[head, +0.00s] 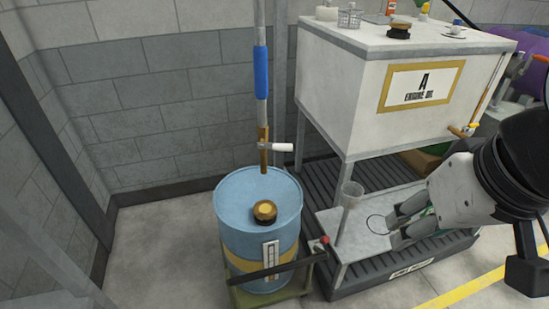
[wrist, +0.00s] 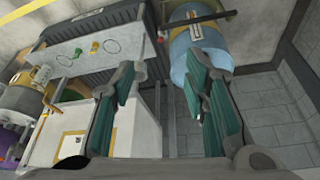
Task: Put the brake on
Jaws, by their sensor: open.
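A blue drum (head: 230,205) with a yellow band stands on a low olive-green wheeled base (head: 270,300). A dark bar (head: 275,271) crosses low in front of the drum. A red knob (head: 325,240) sits near its right end, close to the stand's leg; I cannot tell for certain which part is the brake.
The floor at left is clear.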

